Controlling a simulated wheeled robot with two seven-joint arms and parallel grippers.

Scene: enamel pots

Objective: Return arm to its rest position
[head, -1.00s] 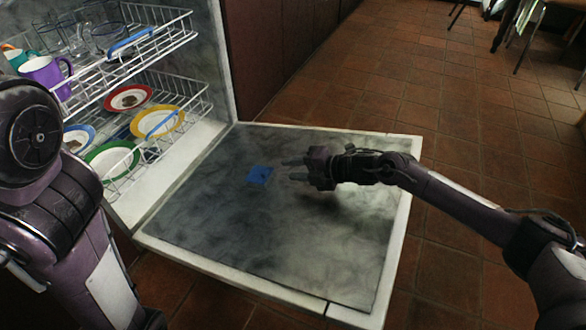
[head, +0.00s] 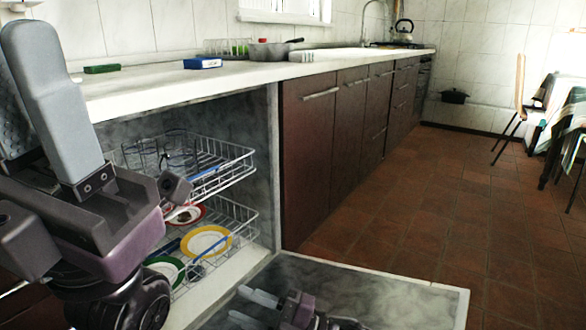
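My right gripper (head: 252,308) is low in the head view, over the lowered dishwasher door (head: 385,290). Its two pale fingers point left and are apart with nothing between them. The picture's bottom edge cuts off the rest of the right arm. My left gripper (head: 45,60) is large and close at the left edge, with a long grey finger pointing up. Its grip cannot be made out. My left arm hides part of the dishwasher racks.
The upper rack (head: 225,170) holds glasses. The lower rack holds a yellow-rimmed plate (head: 206,241), a green-rimmed plate (head: 166,268) and a red-rimmed plate (head: 187,214). A counter (head: 160,85) with a blue box (head: 202,63) runs above. The tiled floor (head: 430,200) at right is open.

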